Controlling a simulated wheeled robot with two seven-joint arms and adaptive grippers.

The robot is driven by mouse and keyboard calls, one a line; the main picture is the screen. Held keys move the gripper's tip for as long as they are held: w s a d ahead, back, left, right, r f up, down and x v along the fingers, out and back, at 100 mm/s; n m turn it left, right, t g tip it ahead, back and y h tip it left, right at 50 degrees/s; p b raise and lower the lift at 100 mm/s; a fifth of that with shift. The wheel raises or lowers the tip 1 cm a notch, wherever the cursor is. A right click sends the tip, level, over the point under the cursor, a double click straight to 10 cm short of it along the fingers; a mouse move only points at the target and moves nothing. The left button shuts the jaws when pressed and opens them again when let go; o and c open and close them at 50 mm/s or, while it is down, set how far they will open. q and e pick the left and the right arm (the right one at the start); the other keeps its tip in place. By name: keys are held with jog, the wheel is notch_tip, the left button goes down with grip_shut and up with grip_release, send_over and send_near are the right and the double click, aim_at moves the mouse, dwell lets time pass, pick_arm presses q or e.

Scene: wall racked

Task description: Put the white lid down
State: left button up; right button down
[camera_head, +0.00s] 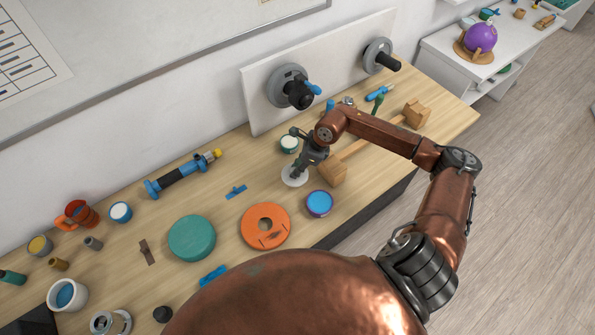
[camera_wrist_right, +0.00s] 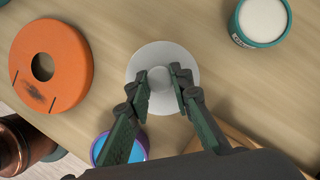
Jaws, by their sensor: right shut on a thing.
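The white lid (camera_head: 293,179) is a round disc with a knob at its centre. In the wrist view the lid (camera_wrist_right: 147,55) is seen from above, over the wooden table. My right gripper (camera_head: 299,172) is shut on the lid's knob, and its two fingers (camera_wrist_right: 163,92) stand on either side of the knob in the wrist view. The lid is at or close above the table top; I cannot tell whether it touches. My left gripper is not in view.
An orange disc (camera_head: 266,226) and a purple-rimmed blue pot (camera_head: 319,204) lie near the lid. A green-and-white tub (camera_head: 289,144) stands behind it and a wooden mallet (camera_head: 333,172) lies to its right. Bare wood (camera_head: 225,212) shows to the left.

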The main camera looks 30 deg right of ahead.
jog(key=shift+w+d+f, duration=0.4)
jog(key=shift+w+f, duration=0.05)
jog(key=shift+f, duration=0.3)
notch_tip(320, 180, down, 3)
jog(key=shift+w+p, duration=0.1)
jog(key=shift+p, duration=0.5)
jog(key=shift+f, duration=0.1)
jog(key=shift+f, duration=0.15)
jog(key=c, duration=1.8)
grip_release()
jog(key=shift+o, duration=0.3)
